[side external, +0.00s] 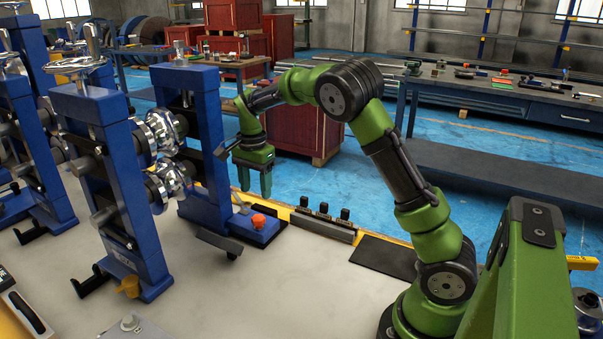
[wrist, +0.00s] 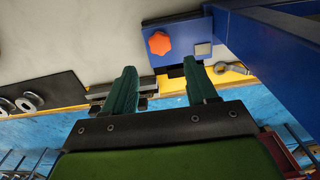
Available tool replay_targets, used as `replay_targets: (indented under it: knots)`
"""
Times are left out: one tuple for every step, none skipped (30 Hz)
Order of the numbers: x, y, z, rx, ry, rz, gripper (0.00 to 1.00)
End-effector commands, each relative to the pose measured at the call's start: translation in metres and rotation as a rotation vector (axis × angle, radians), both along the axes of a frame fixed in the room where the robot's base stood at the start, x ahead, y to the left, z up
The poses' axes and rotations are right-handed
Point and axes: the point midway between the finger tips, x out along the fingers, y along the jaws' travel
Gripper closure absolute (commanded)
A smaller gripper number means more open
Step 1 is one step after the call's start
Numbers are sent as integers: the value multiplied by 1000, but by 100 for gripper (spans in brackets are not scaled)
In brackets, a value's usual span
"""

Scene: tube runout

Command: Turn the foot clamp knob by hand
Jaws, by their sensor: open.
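An orange-red lobed knob (side external: 258,221) sits on the blue foot plate (side external: 247,235) of the far roller stand. The knob also shows in the wrist view (wrist: 160,43), beyond the gap between my fingertips. My gripper (side external: 256,190) points down with its two green fingers apart and empty. It hangs above the foot plate, clear of the knob. In the wrist view my gripper (wrist: 159,70) has nothing between its fingers. A yellow-orange knob (side external: 128,287) is at the foot of the near stand.
Blue roller stands (side external: 110,180) with shiny rollers (side external: 168,183) rise left of my gripper. A strip with several black blocks (side external: 324,222) lies right of the foot plate. A metal ring-ended tool (wrist: 232,69) lies beside the plate. A dark mat (side external: 385,256) lies farther right.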

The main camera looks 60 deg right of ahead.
Motion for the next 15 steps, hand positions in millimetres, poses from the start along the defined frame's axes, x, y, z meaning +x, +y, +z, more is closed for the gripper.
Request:
replay_targets:
  knots:
    - [0, 0, -2, 1, 1, -5, 43]
    - [0, 0, -4, 1, 1, -6, 43]
    - [0, 0, -7, 1, 1, -5, 43]
    - [0, 0, -10, 1, 1, -4, 43]
    - [-1, 0, -13, 2, 2, -4, 43]
    - [-1, 0, -17, 1, 3, -4, 43]
    - [-1, 0, -20, 1, 2, -3, 43]
    - [-1, 0, -24, 1, 2, -3, 43]
    - [-1, 0, -29, 1, 2, -2, 43]
    - [-1, 0, -32, 1, 2, -2, 43]
    - [-1, 0, -36, 1, 3, -2, 43]
    - [-1, 0, -41, 1, 2, -1, 43]
    - [-1, 0, -45, 2, 2, -1, 43]
    - [-1, 0, -48, 2, 1, -1, 43]
    - [-1, 0, -53, 1, 2, -1, 43]
